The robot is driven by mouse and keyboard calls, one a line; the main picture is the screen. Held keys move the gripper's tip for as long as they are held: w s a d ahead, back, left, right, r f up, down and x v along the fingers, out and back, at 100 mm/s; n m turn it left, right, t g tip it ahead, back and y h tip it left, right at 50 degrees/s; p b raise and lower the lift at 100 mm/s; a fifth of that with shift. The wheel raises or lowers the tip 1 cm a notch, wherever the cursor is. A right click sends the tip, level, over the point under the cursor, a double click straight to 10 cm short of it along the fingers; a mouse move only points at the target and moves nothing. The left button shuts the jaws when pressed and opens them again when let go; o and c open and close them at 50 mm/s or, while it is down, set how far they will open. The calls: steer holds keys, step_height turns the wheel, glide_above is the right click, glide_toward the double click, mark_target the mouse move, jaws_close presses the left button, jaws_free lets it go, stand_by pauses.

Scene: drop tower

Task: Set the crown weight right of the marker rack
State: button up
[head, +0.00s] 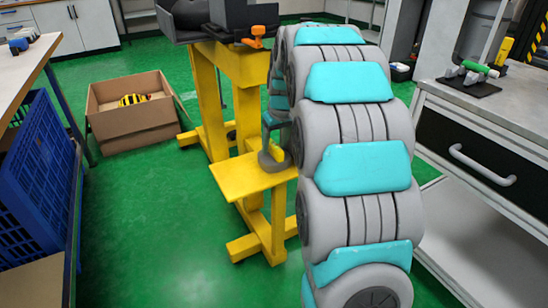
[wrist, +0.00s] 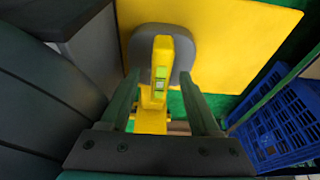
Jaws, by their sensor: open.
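A grey rounded piece with a yellow upright part (wrist: 160,75), likely the crown weight, sits at the yellow platform (wrist: 225,50) in the wrist view. The upright part carries a small green-marked label. My gripper (wrist: 159,80) is open, with one dark finger on each side of the yellow part; contact cannot be told. In the head view my arm partly hides the grey piece (head: 272,160) on the platform (head: 240,177). The marker rack (head: 470,84), black with a green marker, stands on the grey bench top at the right.
The yellow tower frame (head: 207,100) stands on the green floor. A cardboard box (head: 130,138) holding a yellow-and-black object is left of it. A blue crate (head: 35,190) is at the left edge. The bench top (head: 500,110) has bare room around the rack.

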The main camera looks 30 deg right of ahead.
steer(key=shift+c, duration=0.4)
jaws_close()
steer(key=shift+r, duration=0.1)
stand_by(0.8)
